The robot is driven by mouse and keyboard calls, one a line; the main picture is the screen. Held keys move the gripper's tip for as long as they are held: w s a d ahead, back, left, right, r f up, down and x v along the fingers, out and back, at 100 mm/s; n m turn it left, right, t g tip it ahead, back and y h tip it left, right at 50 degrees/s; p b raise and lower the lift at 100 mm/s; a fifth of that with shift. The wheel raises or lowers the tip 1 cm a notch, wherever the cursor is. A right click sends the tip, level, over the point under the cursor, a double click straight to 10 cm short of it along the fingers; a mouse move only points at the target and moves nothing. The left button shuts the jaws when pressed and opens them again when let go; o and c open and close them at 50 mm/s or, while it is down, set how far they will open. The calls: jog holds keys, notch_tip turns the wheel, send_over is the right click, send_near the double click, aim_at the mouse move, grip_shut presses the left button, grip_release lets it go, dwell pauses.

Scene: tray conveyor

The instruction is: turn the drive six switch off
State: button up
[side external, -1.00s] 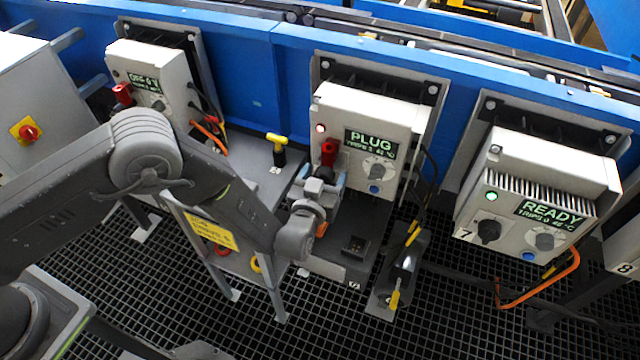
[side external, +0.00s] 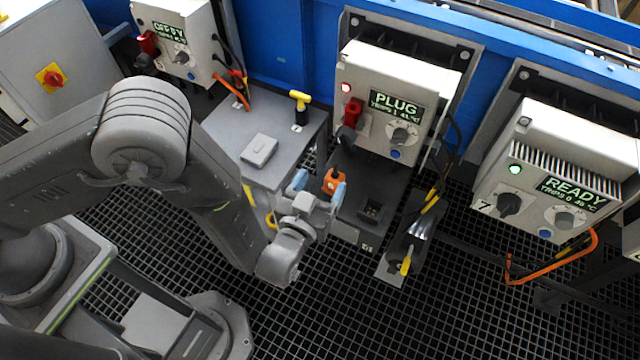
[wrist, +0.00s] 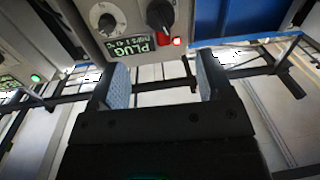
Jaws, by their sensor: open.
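The drive six box (side external: 435,75) is the middle white box, its display reading PLUG and its small light lit red. Below the light, a red part (side external: 352,112) stands out from its front, with a black part (side external: 347,138) under it. The wrist view shows the box upside down at the top, with a black rotary switch (wrist: 160,15) beside the red light (wrist: 176,41). My gripper (side external: 319,184) is open and empty, apart from the box, low and left of the switch. It also shows in the wrist view (wrist: 160,90), with clear space between the pads. The switch's exact setting is hard to read.
A dark stand (side external: 365,190) is below the box. A grey table (side external: 225,125) with a yellow-handled tool (side external: 299,105) is at left. Drive seven (side external: 560,150) reads READY. Dark cables hang right of drive six.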

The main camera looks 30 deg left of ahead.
aim_at(340, 146)
jog(key=shift+m+h, duration=0.6)
jog(key=w, duration=0.9)
jog(key=w+a, duration=0.1)
jog(key=w, duration=0.3)
jog(key=shift+w, duration=0.3)
